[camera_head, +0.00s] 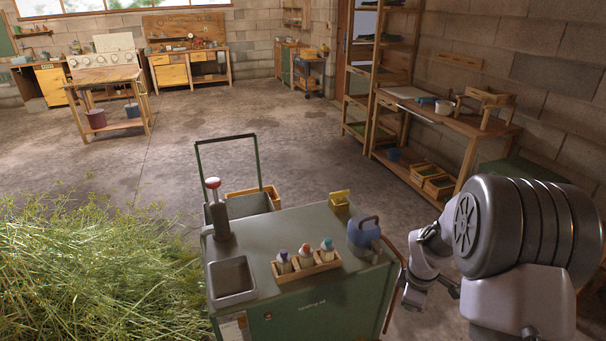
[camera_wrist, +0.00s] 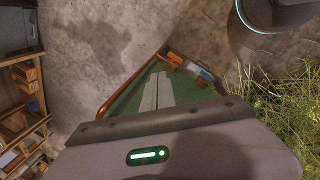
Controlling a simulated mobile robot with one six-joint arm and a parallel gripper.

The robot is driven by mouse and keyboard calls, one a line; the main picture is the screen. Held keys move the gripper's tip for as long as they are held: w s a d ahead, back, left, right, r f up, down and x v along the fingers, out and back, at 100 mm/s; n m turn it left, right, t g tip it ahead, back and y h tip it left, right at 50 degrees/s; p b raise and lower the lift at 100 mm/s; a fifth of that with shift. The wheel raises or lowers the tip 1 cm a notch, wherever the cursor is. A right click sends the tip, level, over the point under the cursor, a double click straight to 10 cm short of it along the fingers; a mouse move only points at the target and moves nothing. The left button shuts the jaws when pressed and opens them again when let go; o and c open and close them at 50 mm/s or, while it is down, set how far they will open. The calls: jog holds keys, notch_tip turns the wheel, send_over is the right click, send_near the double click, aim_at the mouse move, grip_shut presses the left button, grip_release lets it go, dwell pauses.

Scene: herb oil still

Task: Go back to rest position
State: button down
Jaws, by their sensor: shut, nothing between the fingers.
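My gripper (camera_wrist: 158,78) shows in the wrist view as two pale grey fingers lying together, with nothing between them. In the head view my arm hangs folded at the right, beside the right side of the green cart (camera_head: 330,306). The gripper's fingers are too small there to make out clearly. The blue jug (camera_head: 364,232) stands on the cart's right corner, apart from my arm.
The cart top holds a wooden rack (camera_head: 308,268) with three bottles, a metal tray (camera_head: 232,279), a red-topped pump (camera_head: 217,212) and a yellow holder (camera_head: 340,200). Cut herbs (camera_head: 85,265) heap at left. A wooden bench (camera_head: 455,122) stands at right. The floor (camera_head: 300,140) behind the cart is open.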

jog(key=s+a+r+m+t, duration=0.1)
jog(key=s+a+r+m, duration=0.2)
jog(key=r, duration=0.5)
jog(key=s+a+r+m+t, duration=0.1)
jog(key=s+a+r+m, duration=0.25)
jog(key=r, duration=0.45)
jog(key=s+a+r+m+y, duration=0.1)
jog(key=s+a+r+m, duration=0.1)
jog(key=s, duration=0.4)
jog(key=s+a+r+m+t+y, duration=0.1)
jog(key=s+a+r+m, duration=0.2)
jog(key=s, duration=0.4)
jog(key=s+a+r+m+y, duration=0.1)
jog(key=s+a+r+m, duration=0.2)
jog(key=s+a+m, duration=0.2)
jog(key=shift+s+a+r+t, duration=0.25)
jog(key=shift+s+a+t, duration=0.2)
jog(key=shift+s, duration=0.35)
